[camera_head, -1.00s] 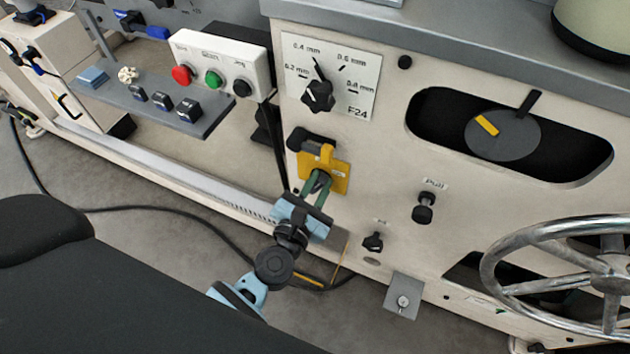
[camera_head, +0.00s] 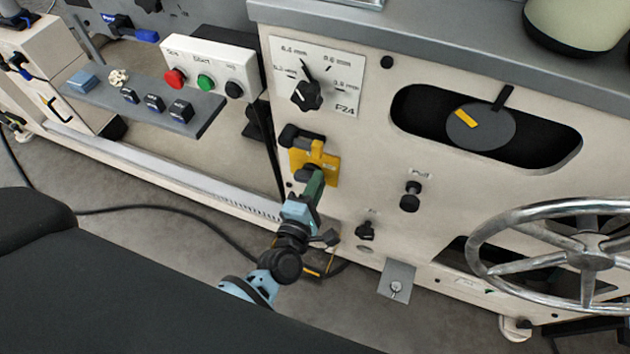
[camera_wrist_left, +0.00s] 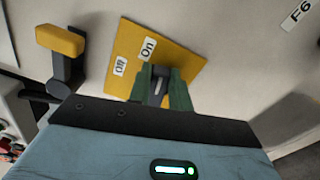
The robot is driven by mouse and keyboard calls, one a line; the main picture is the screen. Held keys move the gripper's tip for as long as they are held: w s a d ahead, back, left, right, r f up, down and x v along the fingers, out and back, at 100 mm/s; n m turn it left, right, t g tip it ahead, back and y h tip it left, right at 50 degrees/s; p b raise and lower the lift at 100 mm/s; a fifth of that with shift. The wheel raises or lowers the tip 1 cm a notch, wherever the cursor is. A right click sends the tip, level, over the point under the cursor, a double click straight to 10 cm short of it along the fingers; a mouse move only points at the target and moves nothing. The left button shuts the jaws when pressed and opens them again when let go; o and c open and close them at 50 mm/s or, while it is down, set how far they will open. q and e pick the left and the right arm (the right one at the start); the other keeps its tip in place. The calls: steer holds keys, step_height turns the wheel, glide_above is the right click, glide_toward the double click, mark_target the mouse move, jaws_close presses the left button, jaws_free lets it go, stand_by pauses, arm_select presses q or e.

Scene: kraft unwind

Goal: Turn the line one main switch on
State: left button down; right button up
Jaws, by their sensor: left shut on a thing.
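The line one main switch has a yellow plate (camera_head: 331,168) on the front of the cream machine. In the left wrist view the plate (camera_wrist_left: 190,66) carries "On" and "Off" labels, and its dark handle (camera_wrist_left: 160,72) stands between my green fingers. My left gripper (camera_head: 312,180) is shut on this handle; it also shows in the left wrist view (camera_wrist_left: 163,82). In the head view the gripper hides most of the handle. The handle's exact angle against the labels is hard to tell. My right gripper is not in view.
A yellow-tipped dark lever (camera_wrist_left: 60,40) stands close beside the plate. A thickness dial (camera_head: 307,95) sits above, and a black pull knob (camera_head: 411,197) and a handwheel (camera_head: 585,258) are to the right. A button box (camera_head: 210,72) is at upper left.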

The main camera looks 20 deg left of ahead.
arm_select(q)
steer(key=shift+f+m, duration=0.3)
steer(key=shift+m, duration=0.9)
steer(key=shift+p, duration=0.3)
steer(key=c, duration=1.3)
jaws_free()
steer(key=s, duration=0.7)
steer(key=shift+s+a+p, duration=0.1)
steer(key=shift+s+p, duration=0.2)
steer(key=shift+s, duration=0.1)
